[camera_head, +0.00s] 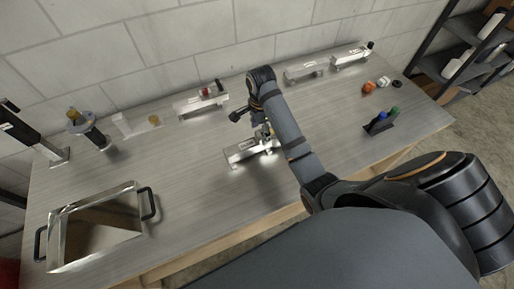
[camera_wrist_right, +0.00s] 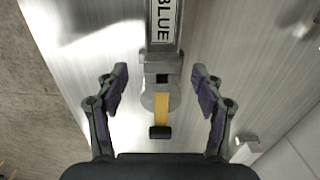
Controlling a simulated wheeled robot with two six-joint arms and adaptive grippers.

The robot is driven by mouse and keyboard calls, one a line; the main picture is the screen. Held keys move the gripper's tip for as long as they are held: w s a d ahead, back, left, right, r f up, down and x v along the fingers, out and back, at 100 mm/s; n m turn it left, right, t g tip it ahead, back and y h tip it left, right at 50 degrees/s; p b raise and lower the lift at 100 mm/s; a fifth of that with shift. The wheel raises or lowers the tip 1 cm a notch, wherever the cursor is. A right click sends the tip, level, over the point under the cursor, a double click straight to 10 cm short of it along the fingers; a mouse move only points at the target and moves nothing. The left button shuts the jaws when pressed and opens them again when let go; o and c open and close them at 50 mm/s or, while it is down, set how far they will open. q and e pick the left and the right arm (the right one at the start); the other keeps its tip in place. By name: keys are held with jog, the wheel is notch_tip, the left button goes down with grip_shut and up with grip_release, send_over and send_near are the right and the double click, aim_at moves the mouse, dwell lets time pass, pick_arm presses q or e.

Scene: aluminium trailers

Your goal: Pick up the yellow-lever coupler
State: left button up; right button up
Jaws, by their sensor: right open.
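The yellow-lever coupler (camera_wrist_right: 161,108) shows in the right wrist view as a strip of yellow with a black end, on a round metal plate, at the end of a metal bar with a "BLUE" label (camera_wrist_right: 163,22). My right gripper (camera_wrist_right: 159,74) is open, with one finger on each side of the coupler and visible gaps to it. In the head view my right gripper (camera_head: 258,122) is over the far end of the silver piece (camera_head: 246,151) on the table, and partly hides the coupler. My left gripper is not in view.
Other silver pieces (camera_head: 202,102) (camera_head: 304,72) stand along the back of the table (camera_head: 200,190). A metal tray (camera_head: 95,225) with black handles lies at the front left. A black holder (camera_head: 379,127) with blue and green items stands at right. The table's middle left is clear.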

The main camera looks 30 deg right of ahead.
aim_at(259, 142)
jog(key=f, duration=0.1)
jog(key=f+b, duration=0.1)
jog(key=f, duration=0.1)
jog(key=shift+w, duration=0.2)
notch_tip(259, 142, down, 4)
jog(key=b, duration=0.4)
jog(key=shift+f, duration=0.1)
jog(key=shift+r, duration=0.2)
jog(key=shift+c, duration=1.1)
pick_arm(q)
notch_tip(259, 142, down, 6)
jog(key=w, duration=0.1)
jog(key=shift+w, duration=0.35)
pick_arm(e)
grip_shut()
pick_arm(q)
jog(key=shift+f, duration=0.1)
